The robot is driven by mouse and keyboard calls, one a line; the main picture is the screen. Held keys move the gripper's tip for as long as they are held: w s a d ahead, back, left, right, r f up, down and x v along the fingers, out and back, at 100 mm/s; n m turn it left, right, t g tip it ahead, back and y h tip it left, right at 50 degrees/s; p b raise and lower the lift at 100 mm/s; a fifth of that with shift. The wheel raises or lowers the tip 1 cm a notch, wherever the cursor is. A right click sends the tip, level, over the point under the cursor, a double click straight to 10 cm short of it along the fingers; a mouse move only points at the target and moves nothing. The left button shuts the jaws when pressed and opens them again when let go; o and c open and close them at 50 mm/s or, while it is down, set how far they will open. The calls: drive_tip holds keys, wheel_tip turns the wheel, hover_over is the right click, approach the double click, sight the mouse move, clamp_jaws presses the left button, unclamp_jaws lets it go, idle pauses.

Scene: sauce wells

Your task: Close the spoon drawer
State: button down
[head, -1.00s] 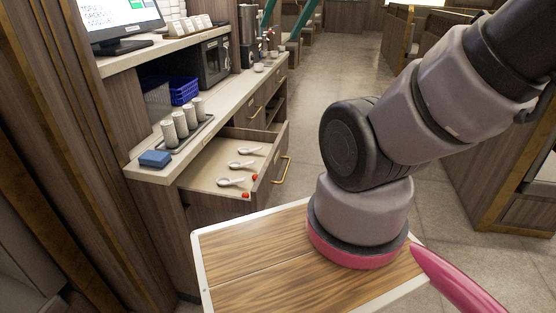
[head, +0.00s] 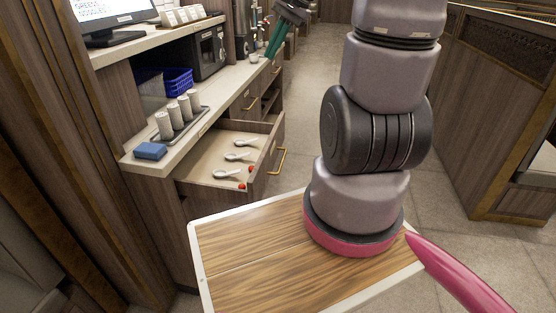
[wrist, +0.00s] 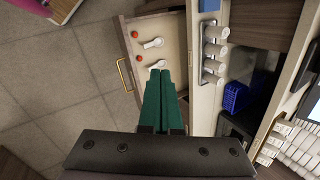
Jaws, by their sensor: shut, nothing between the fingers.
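The spoon drawer (head: 205,163) stands open below the counter, with a wooden front and a gold handle (head: 281,161). Several white spoons (head: 227,174) lie in it, with small red pieces (head: 243,186) near its front. In the wrist view the drawer (wrist: 176,42) is seen from above, its handle (wrist: 124,75) at the left. My gripper (head: 271,54) has teal fingers, shut and empty, beyond the drawer in the head view. In the wrist view my gripper (wrist: 160,72) overlaps the near end of the drawer; I cannot tell its height above it.
The counter holds a blue sponge (head: 150,151), a tray of white cups (head: 180,116), a blue basket (head: 178,82) and a dark microwave (head: 208,52). Other closed drawers lie farther along. Open floor (head: 315,100) lies right of the drawer. A wooden partition (head: 500,110) stands at right.

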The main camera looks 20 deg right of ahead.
drive_tip(key=w+d+f+m+y, duration=0.1)
drive_tip(key=w+d+f+m, duration=0.2)
drive_tip(key=f, duration=0.4)
drive_tip(key=w+d+f+m+y, duration=0.2)
drive_tip(key=d+f, duration=0.2)
drive_tip(key=f, duration=0.2)
drive_tip(key=w+d+f+m+y, duration=0.1)
drive_tip(key=w+d+f+m, duration=0.2)
drive_tip(key=f, duration=0.4)
drive_tip(key=s+d+f+m+t+y, duration=0.15)
drive_tip(key=d+f+m, duration=0.25)
drive_tip(key=f, duration=0.6)
drive_tip(key=s+d+f+m+t, duration=0.1)
drive_tip(key=d+f+m+t, duration=0.2)
drive_tip(key=f, duration=0.8)
approach(270, 161)
drive_tip(key=shift+g, duration=0.25)
drive_tip(key=x, duration=0.3)
drive_tip(key=d+x, duration=0.1)
drive_tip(key=x, duration=0.1)
drive_tip(key=shift+w+a+f, duration=0.25)
drive_tip(key=shift+w+f, duration=0.1)
drive_tip(key=shift+f, duration=0.15)
drive_tip(key=shift+w+a, duration=0.4)
drive_tip(key=shift+a, duration=0.1)
